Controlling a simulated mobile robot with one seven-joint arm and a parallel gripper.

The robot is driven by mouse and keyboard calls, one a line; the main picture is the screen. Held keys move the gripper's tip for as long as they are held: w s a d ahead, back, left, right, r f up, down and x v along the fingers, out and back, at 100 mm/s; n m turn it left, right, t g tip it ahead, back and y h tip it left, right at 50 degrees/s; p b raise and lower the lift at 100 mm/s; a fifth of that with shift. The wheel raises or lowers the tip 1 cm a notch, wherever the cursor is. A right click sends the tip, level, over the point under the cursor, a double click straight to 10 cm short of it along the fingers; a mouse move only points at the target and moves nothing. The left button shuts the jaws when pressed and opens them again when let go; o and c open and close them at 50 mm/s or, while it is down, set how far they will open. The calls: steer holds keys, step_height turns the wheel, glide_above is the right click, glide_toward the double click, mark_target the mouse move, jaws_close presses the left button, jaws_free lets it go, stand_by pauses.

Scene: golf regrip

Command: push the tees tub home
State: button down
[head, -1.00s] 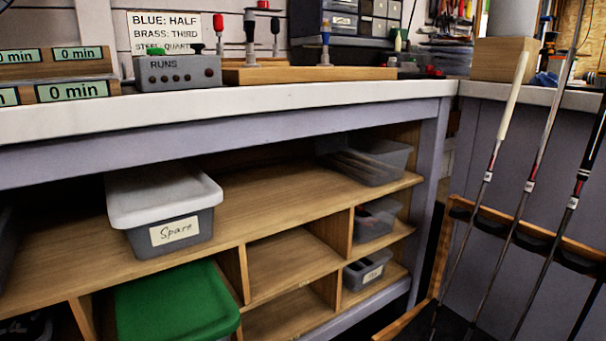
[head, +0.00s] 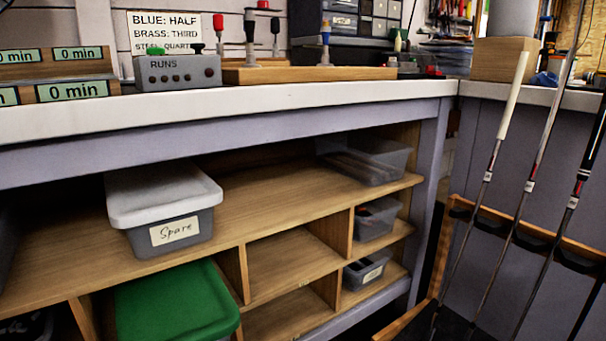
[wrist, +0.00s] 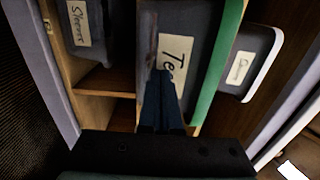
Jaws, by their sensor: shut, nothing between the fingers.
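The tees tub is grey with a green lid (head: 178,303). In the head view it sits in a lower compartment below the long shelf, its lid standing out past the shelf's front edge; the picture's bottom cuts it off. In the wrist view its grey front (wrist: 205,40) carries a pale label starting "Tee", and the lid runs down the right side as a green strip. My gripper (wrist: 161,76) is shut and empty, its fingertips in front of the tub's face, covering part of the label. I cannot tell whether they touch it. My gripper is outside the head view.
A white-lidded tub labelled "Spare" (head: 165,210) stands on the shelf above. An upright divider (head: 234,272) borders the tees tub's compartment on the right. Small grey tubs (head: 367,270) sit in the right compartments; the middle ones look empty. Golf clubs (head: 530,180) lean in a rack at right.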

steer(key=shift+b+x, duration=1.45)
steer(key=shift+x, duration=2.25)
steer(key=shift+w+a+f+b, duration=0.2)
steer(key=shift+w+a+b, duration=0.25)
steer(key=shift+w+b, duration=0.05)
steer(key=shift+w+a+f+b, duration=0.2)
steer(key=shift+w+a+b, duration=0.3)
steer(key=shift+w+a+f+b, duration=0.15)
steer(key=shift+w+a+b, duration=0.85)
steer(key=shift+a, duration=0.35)
steer(key=shift+s+d+p, duration=0.8)
steer(key=shift+s+d, duration=0.1)
steer(key=shift+d, duration=0.25)
steer(key=shift+s+d+r+p, duration=0.25)
steer(key=shift+s+d+p, duration=0.25)
steer(key=shift+s+d, duration=0.45)
steer(key=p+v, duration=0.1)
steer(key=v, duration=0.3)
steer(key=shift+s+d, duration=0.15)
steer(key=shift+d, duration=0.15)
